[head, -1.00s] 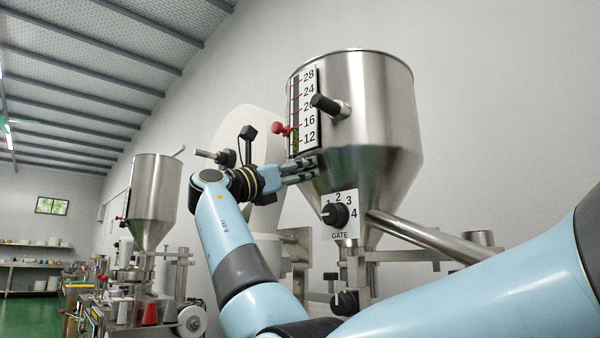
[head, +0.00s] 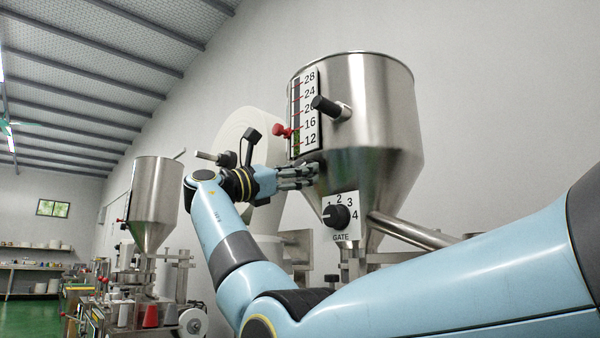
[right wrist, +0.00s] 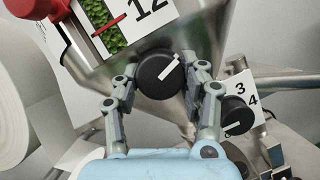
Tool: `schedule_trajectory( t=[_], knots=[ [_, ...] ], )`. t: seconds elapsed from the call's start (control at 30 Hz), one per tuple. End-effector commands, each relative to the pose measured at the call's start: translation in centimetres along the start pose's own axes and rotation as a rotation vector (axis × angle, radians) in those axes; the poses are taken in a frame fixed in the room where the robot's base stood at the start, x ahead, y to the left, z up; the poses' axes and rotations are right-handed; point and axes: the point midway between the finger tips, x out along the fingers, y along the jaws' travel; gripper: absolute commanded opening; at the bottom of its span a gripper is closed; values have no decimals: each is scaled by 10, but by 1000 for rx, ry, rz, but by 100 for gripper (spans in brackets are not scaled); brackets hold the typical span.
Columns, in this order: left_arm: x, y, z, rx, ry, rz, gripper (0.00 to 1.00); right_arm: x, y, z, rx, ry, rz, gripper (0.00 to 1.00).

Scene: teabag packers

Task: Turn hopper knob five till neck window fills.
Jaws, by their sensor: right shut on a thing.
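The steel hopper (head: 370,125) stands in the middle of the head view. Its level gauge (head: 303,112) shows green fill up to about the 12 to 16 marks. My right gripper (head: 305,177) is at the hopper's cone, below the gauge. In the right wrist view it is shut on a round black knob (right wrist: 158,76) with a slanted white pointer mark. This knob is hidden in the head view, and I see no number on it. The gate knob (head: 336,216) sits lower, its white mark towards 1; it also shows in the right wrist view (right wrist: 236,116). My left gripper is not in view.
A red-ended clamp (head: 282,130) and a black handle (head: 326,106) stick out near the gauge. A slanted steel pipe (head: 405,230) runs right from the cone. A large white roll (head: 240,125) stands behind my wrist. A second hopper (head: 154,195) stands at left.

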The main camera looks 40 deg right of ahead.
Motion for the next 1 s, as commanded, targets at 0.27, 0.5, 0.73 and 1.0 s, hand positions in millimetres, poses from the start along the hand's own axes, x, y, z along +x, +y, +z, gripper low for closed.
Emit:
schedule_trajectory(
  t=[0.27,0.5,0.73,1.0],
  knots=[
    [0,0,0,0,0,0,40,0,0,0,-1,0,1,66],
    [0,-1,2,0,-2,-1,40,0,0,0,-1,0,1,66],
    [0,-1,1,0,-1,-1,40,-27,1,-1,-2,3,4,66],
    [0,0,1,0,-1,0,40,-87,1,-1,-3,3,4,66]
  ],
)
